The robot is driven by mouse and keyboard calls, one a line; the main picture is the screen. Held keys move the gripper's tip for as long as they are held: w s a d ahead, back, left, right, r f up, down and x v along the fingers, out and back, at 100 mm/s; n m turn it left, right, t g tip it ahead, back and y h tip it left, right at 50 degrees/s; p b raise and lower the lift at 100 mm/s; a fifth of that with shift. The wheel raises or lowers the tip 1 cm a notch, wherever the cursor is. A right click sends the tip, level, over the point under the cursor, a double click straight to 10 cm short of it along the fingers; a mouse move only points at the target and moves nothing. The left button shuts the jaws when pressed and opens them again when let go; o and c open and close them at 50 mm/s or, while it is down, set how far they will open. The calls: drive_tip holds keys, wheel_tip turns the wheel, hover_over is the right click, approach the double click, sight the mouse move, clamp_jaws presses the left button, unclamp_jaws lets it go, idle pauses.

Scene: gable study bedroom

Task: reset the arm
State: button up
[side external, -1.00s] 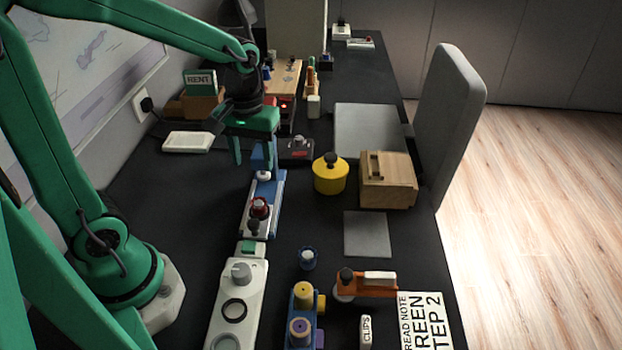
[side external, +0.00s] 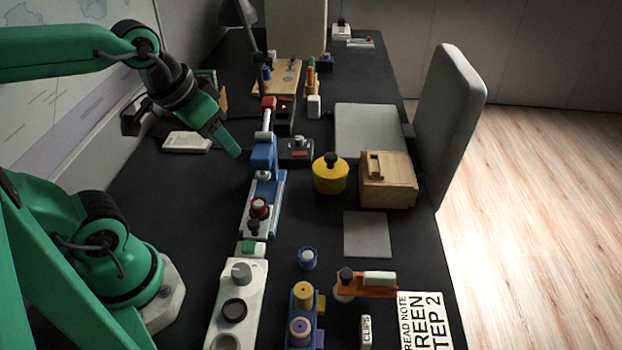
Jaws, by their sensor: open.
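My gripper (side external: 232,148) is green and hangs at the end of my raised arm, left of the middle of the desk. It points down and to the right, with its fingertips beside the upright blue part of a blue-and-white device (side external: 264,200). From this angle I cannot tell the exact gap to that device. The fingers overlap in this view, and I see nothing held in them. The gripper is open.
A white flat box (side external: 187,142) lies left of the gripper. A yellow pot (side external: 330,176) and a wooden box (side external: 389,184) stand to the right. A grey-white device (side external: 236,303) is in front. A grey pad (side external: 367,234) lies bare. A lamp (side external: 240,14) stands behind.

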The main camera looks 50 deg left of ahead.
drive_tip(key=shift+s+r+m, duration=0.2)
drive_tip(key=shift+s+m, duration=0.1)
drive_tip(key=shift+s, duration=0.05)
drive_tip(key=shift+c, duration=0.4)
idle(0.4)
